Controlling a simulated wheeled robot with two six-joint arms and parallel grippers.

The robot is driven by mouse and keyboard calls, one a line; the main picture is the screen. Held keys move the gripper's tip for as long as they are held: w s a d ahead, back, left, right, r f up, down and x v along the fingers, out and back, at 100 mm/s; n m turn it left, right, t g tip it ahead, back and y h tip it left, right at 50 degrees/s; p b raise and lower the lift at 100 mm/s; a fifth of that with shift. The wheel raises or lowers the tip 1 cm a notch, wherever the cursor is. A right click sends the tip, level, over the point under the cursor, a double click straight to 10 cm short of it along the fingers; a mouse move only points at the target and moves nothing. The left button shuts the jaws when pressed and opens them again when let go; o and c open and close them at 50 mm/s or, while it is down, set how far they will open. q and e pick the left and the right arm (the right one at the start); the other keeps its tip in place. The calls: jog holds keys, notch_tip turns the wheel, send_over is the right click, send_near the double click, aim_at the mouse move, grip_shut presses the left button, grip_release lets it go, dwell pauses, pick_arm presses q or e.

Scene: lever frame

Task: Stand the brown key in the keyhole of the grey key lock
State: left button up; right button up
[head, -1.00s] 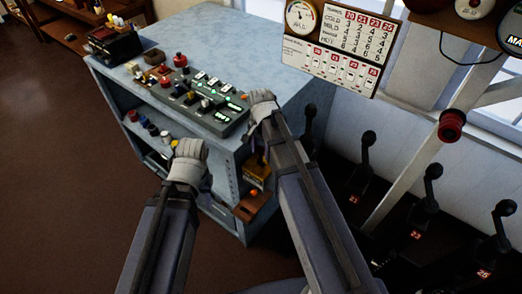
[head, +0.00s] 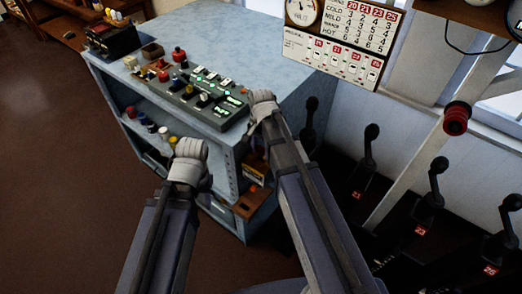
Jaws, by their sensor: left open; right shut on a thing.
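My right gripper (head: 262,98), pale and glove-like, is at the right end of the grey switch panel (head: 187,100), near the cabinet's front edge. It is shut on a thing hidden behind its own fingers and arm. I cannot make out the brown key anywhere, so I cannot tell whether it is the thing held. I cannot pick out the grey key lock or its keyhole with certainty. My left gripper (head: 190,150) is open and sits lower, in front of the cabinet's shelves; I see nothing in it.
The blue-grey cabinet (head: 250,45) has a bare top behind the panel. A black box (head: 112,40) stands at its far left, and colored knobs (head: 163,132) line the shelf. A brown box (head: 250,203) is low on its front. Black levers (head: 370,150) stand at right.

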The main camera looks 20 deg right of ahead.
jog(key=shift+f+b, duration=0.6)
jog(key=shift+f, duration=0.1)
jog(key=o, duration=1.3)
jog(key=shift+o, duration=0.2)
notch_tip(320, 180, up, 7)
jog(key=p, duration=0.7)
